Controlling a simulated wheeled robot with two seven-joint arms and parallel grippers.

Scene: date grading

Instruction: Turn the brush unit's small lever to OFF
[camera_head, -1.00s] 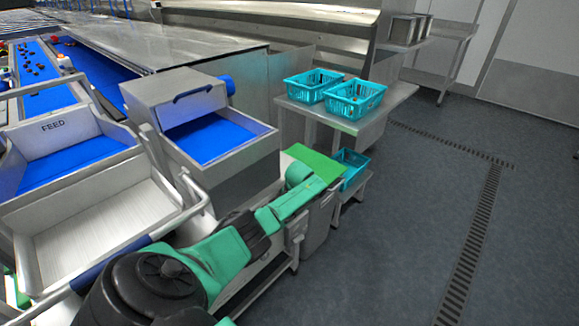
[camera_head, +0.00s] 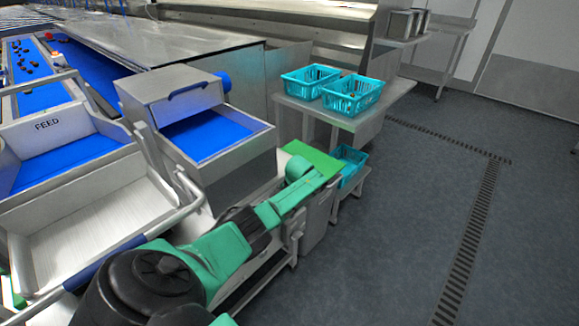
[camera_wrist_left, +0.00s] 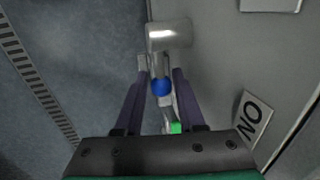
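In the left wrist view, a small lever with a blue knob (camera_wrist_left: 161,87) stands between the two dark fingers of my left gripper (camera_wrist_left: 161,74). The fingers are apart, one on each side of the knob; whether either touches it I cannot tell. A silver metal cylinder (camera_wrist_left: 169,35) sits just beyond the fingertips. A pale plate (camera_wrist_left: 252,119) at the right carries dark letters that read "NO" in this picture, like "ON" upside down. No OFF mark shows. In the head view my green left arm reaches toward the steel unit; its gripper and the lever are hidden there. My right gripper is not in view.
In the head view, two teal baskets (camera_head: 351,95) stand on a steel table, with another teal basket (camera_head: 349,165) lower down. A green panel (camera_head: 318,160) lies beside my arm. A FEED tray (camera_head: 47,124) is at the left. The grey floor (camera_head: 400,240) at right is clear.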

